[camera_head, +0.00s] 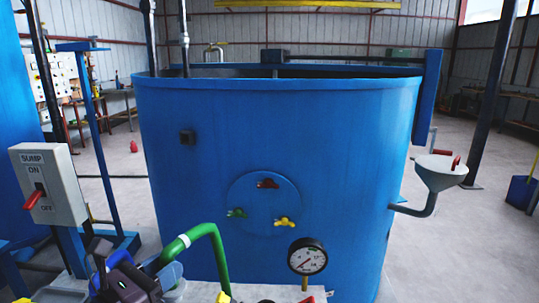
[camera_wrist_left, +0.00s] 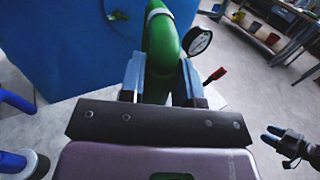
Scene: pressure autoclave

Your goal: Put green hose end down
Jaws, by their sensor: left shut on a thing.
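The green hose (camera_head: 215,250) arches up in front of the blue tank, with a white band near its left end. My left gripper (camera_head: 160,268) is at the hose's left end, low in the head view. In the left wrist view, the fingers of my left gripper (camera_wrist_left: 162,82) are shut on the green hose (camera_wrist_left: 160,45), one on each side. The hose's very tip is hidden by the gripper.
A blue tank (camera_head: 330,130) fills the middle, with red, green and yellow knobs on a round plate. A pressure gauge (camera_head: 307,257) stands right of the hose. A SUMP switch box (camera_head: 48,185) is at left. A grey funnel (camera_head: 440,175) is on the tank's right.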

